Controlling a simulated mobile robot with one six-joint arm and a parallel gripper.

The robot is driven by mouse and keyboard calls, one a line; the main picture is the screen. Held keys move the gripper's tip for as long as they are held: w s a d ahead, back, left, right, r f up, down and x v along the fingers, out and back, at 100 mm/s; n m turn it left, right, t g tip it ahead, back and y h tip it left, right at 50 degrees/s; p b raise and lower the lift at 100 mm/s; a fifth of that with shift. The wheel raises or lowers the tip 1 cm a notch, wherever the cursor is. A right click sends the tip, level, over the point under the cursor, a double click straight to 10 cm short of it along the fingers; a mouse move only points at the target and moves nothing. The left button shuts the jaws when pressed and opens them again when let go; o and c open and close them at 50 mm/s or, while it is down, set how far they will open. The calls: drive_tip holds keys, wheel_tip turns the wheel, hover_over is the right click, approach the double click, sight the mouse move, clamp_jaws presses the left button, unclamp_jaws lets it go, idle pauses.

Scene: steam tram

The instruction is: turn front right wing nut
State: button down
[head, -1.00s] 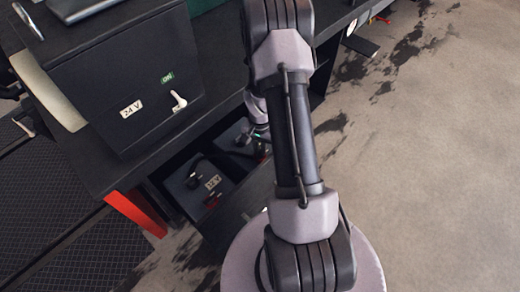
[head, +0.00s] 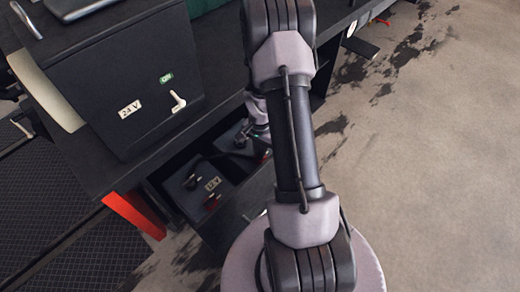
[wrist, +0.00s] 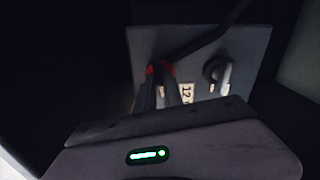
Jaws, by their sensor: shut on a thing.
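In the wrist view, the two dark fingers of my gripper (wrist: 160,76) are shut at a red-marked terminal on the top of a grey battery (wrist: 200,45). The thing between the fingertips is mostly hidden, so its wing shape does not show. A second terminal with a pale metal wing nut (wrist: 224,76) stands apart to the right of the fingers. A "12" label (wrist: 187,92) shows between them. In the head view, my wrist reaches down to the farther battery (head: 234,138), and my arm hides much of it.
A nearer battery with a 12 V label (head: 212,184) sits in the same open compartment, under the dark cabinet marked 24 V (head: 130,108). A black cable (wrist: 205,40) crosses the battery top. An orange-red post (head: 135,213) stands at left. Open floor (head: 440,170) lies to the right.

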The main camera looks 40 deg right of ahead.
drive_tip(key=c, duration=1.5)
unclamp_jaws()
drive_tip(key=shift+o, duration=0.2)
wheel_tip(320, 180, up, 18)
drive_tip(key=p, duration=0.7)
drive_tip(key=shift+f, duration=0.25)
